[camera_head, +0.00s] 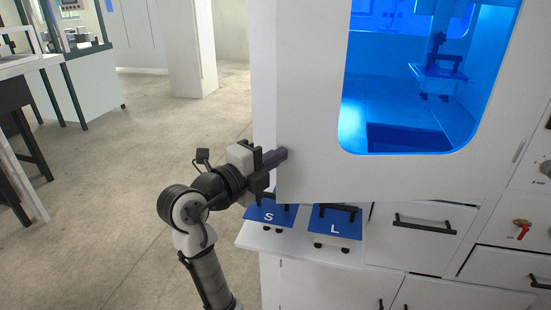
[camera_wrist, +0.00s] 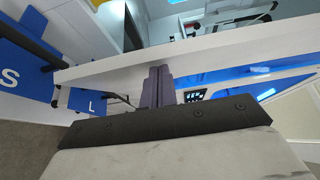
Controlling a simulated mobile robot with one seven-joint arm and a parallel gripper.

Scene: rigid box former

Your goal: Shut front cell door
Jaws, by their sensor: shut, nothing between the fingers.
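The front cell door (camera_head: 308,110) is a large white panel with a blue-lit, rounded window, at the upper right in the head view. In the wrist view, its white edge (camera_wrist: 230,44) runs across the picture, and a gap shows between it and the cell, so it stands ajar. My gripper (camera_head: 280,156) is shut and empty at the left edge of the door, low down. In the wrist view its fingers (camera_wrist: 158,84) reach up to the door's edge; whether they touch it I cannot tell. No door handle is clearly visible.
Below the door, a white shelf (camera_head: 300,248) holds blue plates marked S (camera_head: 268,215) and L (camera_head: 334,228). Drawers with black handles (camera_head: 425,224) are to the right. Open floor (camera_head: 120,190) lies on the left, with tables beyond.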

